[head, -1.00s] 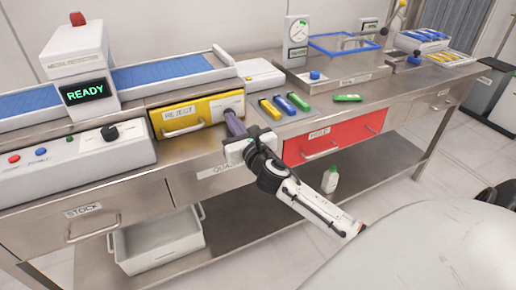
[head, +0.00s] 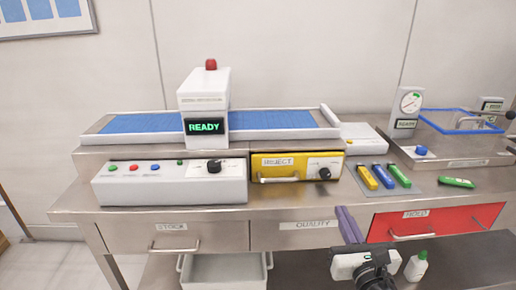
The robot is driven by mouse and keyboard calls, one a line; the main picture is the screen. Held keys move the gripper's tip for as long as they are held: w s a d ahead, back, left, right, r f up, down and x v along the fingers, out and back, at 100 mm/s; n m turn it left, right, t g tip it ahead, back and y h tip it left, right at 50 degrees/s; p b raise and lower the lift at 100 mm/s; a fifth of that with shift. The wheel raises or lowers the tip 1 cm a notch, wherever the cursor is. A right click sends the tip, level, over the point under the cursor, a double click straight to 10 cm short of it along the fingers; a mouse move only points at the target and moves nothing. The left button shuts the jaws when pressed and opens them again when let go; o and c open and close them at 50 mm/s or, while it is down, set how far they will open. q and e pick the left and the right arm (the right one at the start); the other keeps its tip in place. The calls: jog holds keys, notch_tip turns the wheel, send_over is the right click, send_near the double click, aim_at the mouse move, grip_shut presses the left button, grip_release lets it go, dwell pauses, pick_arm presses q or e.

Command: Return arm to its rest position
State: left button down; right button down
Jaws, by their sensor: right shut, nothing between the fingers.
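My right gripper (head: 349,226) shows at the bottom, right of centre, in front of the bench's drawer fronts. Its purple fingers are together with nothing between them, and its white and black wrist (head: 362,268) shows below them. The fingers overlap the front between the QUALITY drawer (head: 290,236) and the red HOLD drawer (head: 440,220). My left gripper is not in view.
A steel bench (head: 215,211) spans the view. It carries a conveyor (head: 270,118) with a READY display (head: 205,126), a control box (head: 170,190), a yellow REJECT drawer (head: 285,163) and several coloured sticks (head: 380,176). A white bottle (head: 416,266) and an open bin (head: 222,269) are below.

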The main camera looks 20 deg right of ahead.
jog(key=s+a+f+m+g+y, duration=0.2)
jog(key=s+a+f+m+g, duration=0.15)
jog(key=f+m, duration=0.5)
jog(key=s+a+f+m+g+y, duration=0.2)
jog(key=s+a+f+m, duration=0.25)
jog(key=f+m, duration=0.4)
jog(key=s+a+f+m+g+y, duration=0.3)
jog(key=s+a+f+m, duration=0.7)
jog(key=s+f+m, duration=0.2)
jog(key=shift+a+m, duration=0.2)
jog(key=shift+m, duration=0.9)
